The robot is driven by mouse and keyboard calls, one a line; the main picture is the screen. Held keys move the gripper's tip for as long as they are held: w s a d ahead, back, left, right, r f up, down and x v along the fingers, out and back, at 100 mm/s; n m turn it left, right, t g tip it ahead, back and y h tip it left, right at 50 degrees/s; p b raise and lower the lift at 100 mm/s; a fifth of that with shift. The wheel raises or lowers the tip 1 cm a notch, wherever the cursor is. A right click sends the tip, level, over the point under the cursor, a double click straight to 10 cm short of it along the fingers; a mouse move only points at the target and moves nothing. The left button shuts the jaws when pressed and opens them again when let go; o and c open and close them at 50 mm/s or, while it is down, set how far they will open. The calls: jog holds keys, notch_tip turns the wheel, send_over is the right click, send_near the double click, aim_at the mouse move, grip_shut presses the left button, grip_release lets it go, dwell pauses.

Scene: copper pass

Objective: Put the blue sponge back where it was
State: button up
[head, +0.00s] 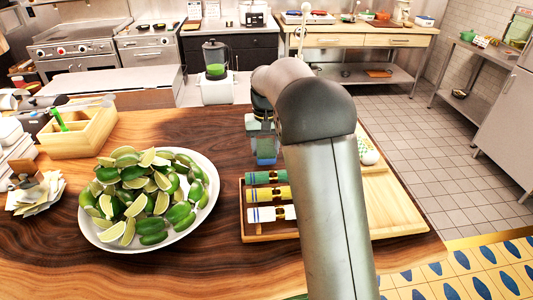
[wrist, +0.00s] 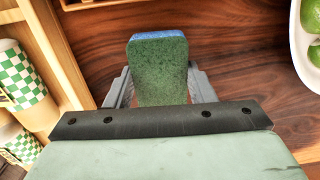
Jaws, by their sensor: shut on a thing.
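The blue sponge, with a dark green scouring side, is held between the two jaws of my gripper (wrist: 160,88) in the wrist view, where its green face (wrist: 158,65) faces the camera and a blue edge shows at its far end. In the head view the sponge's blue part (head: 266,160) hangs below my gripper (head: 263,143), over or near the wooden counter behind the towel tray. My arm hides part of that area. I cannot tell whether the sponge touches the counter.
A wooden tray (head: 270,239) holds rolled towels. A white platter (head: 90,232) of limes stands left, and a blender (head: 216,75) behind. Green-checked containers (wrist: 22,85) stand left in the wrist view. A wooden board (head: 400,215) lies right. Bare counter (head: 215,130) lies between platter and gripper.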

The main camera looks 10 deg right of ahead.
aim_at(267, 148)
jog(key=shift+d+f, duration=0.2)
jog(key=shift+f, duration=1.5)
jog(key=shift+f, duration=0.15)
jog(key=o, duration=0.9)
